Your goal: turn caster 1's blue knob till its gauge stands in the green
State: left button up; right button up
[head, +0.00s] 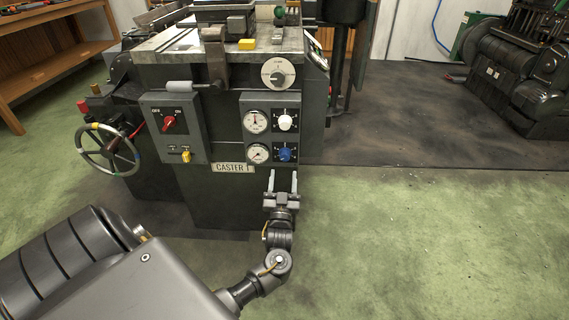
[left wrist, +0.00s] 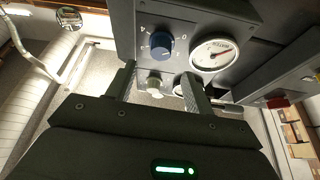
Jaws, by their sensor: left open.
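Caster 1 is the dark grey machine with the name plate "CASTER 1" (head: 233,168). Its blue knob (head: 285,154) sits at the lower right of the gauge panel, below a white knob (head: 285,122). The round white gauge (head: 258,153) is left of the blue knob; its needle and any green band are too small to read. My left gripper (head: 283,182) is open and empty, just below the blue knob, fingers pointing up. In the left wrist view the blue knob (left wrist: 158,45) and its gauge (left wrist: 215,53) show ahead of the fingers, apart from them. My right gripper is out of view.
A switch box with a red knob (head: 168,122) and a yellow lever (head: 186,156) is on the left of the panel. A handwheel (head: 108,150) sticks out further left. Another machine (head: 515,70) stands at the far right. The green floor at right is clear.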

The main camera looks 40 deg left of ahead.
aim_at(285, 157)
pick_arm(q)
jog(key=x, duration=0.6)
jog(key=shift+w+a+b, duration=0.1)
jog(key=shift+w+b, duration=0.05)
jog(key=shift+b, duration=0.25)
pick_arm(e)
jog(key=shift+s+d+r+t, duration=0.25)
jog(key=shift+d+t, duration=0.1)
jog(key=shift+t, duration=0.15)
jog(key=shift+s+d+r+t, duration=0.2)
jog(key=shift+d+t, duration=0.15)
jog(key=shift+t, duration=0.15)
pick_arm(q)
jog(key=c, duration=1)
